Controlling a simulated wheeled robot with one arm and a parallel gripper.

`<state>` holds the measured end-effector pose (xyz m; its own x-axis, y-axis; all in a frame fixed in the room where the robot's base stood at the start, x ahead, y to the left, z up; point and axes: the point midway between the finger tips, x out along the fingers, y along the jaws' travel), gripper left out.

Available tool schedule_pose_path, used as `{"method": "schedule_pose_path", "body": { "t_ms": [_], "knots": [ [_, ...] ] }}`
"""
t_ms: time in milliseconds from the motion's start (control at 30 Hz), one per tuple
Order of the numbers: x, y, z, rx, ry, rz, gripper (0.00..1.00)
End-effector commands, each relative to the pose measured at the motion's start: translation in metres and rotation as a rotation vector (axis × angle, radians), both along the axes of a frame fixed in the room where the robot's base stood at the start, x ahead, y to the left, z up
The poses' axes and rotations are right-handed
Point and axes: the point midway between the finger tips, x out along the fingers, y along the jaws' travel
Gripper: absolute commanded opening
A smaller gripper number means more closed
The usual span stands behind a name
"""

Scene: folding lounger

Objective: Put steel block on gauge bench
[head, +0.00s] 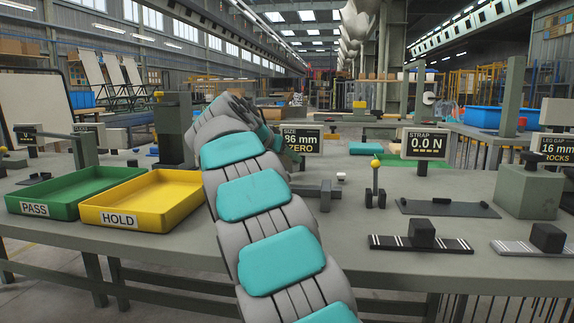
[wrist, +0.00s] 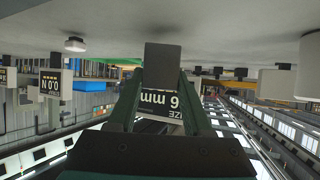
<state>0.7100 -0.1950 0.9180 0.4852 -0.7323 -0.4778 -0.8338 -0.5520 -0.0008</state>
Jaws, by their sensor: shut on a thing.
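The steel block (wrist: 163,62) is a dark grey block at the upper middle of the wrist view, which is upside down. My gripper (wrist: 162,84) is shut on it, with a dark green finger on each side. The grey bench surface (wrist: 225,28) lies close beyond the block; I cannot tell whether they touch. In the head view, my arm hides the block and most of the gripper.
A green PASS tray (head: 62,207) and yellow HOLD tray (head: 140,212) stand left of my arm. On the right are a yellow-knobbed stand (head: 375,185), a strap display (head: 424,145), a dark plate (head: 448,208) and a striped bar (head: 420,244). A small white button (head: 341,177) is nearby.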

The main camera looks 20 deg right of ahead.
Motion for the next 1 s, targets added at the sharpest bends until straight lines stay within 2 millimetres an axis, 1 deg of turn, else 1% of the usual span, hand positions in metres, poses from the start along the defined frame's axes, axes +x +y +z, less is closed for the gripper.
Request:
{"method": "schedule_pose_path", "body": {
  "t_ms": [100,233,500,667,700,933,1000],
  "knots": [
    [-0.001,0.0,-0.011,-0.001,0.002,-0.001,0.0],
    [0.0,0.0,-0.018,-0.002,-0.001,0.0,0.0],
    [0.0,0.0,-0.019,-0.001,-0.001,0.0,0.0],
    [0.0,0.0,-0.023,-0.001,-0.001,0.0,0.0],
    [0.0,0.0,-0.023,0.0,0.0,0.001,0.53],
    [0.0,0.0,-0.023,0.001,0.001,0.0,0.79],
    [0.0,0.0,-0.023,0.001,0.001,-0.001,0.8]
  ]
}}
